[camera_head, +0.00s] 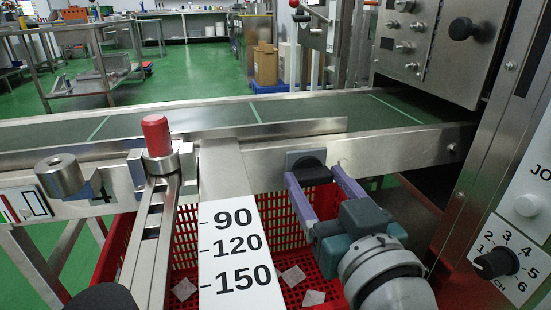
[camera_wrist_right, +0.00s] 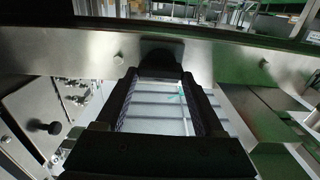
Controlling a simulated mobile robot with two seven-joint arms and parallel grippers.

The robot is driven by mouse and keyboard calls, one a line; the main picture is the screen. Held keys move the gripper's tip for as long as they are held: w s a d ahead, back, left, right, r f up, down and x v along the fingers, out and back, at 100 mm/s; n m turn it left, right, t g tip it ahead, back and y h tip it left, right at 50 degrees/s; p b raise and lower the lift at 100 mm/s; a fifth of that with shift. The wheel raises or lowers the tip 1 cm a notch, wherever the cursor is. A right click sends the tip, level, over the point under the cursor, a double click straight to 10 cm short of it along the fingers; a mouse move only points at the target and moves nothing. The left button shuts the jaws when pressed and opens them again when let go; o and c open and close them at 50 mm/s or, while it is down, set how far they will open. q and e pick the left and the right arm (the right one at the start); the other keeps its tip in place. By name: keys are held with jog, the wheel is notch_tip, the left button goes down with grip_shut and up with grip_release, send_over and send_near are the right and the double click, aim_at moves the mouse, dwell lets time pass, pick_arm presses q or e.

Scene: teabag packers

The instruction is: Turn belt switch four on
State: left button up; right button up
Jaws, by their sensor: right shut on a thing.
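The belt switch is a black knob (camera_head: 309,160) on a dark square plate, mounted on the front steel rail of the conveyor. My right gripper (camera_head: 311,174) has its two purple fingers on either side of the knob and is shut on it. In the right wrist view the knob (camera_wrist_right: 160,56) sits between the dark fingertips (camera_wrist_right: 160,74) against the rail. The fingers hide part of the knob, and I cannot read its setting. My left gripper is not in view.
The green conveyor belt (camera_head: 330,107) runs behind the rail. A red-topped post (camera_head: 156,135) and a scale plate marked 90, 120, 150 (camera_head: 236,245) stand left of my gripper. A red crate (camera_head: 190,252) with several teabags lies below. A control panel with a dial (camera_head: 496,263) stands close on the right.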

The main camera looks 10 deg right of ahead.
jog(key=c, duration=0.6)
jog(key=shift+m, duration=0.3)
jog(key=m+p, duration=0.1)
jog(key=m, duration=0.1)
jog(key=shift+d+m, duration=0.1)
jog(key=shift+m, duration=0.2)
jog(key=m, duration=0.3)
jog(key=shift+d+m+p, duration=0.1)
jog(key=shift+m+p, duration=0.2)
jog(key=shift+p, duration=0.05)
jog(key=m, duration=0.5)
jog(key=shift+d+f, duration=0.1)
jog(key=shift+f, duration=0.1)
jog(key=m, duration=0.4)
jog(key=shift+f+b, duration=0.1)
jog(key=shift+b, duration=0.3)
jog(key=shift+m, duration=1)
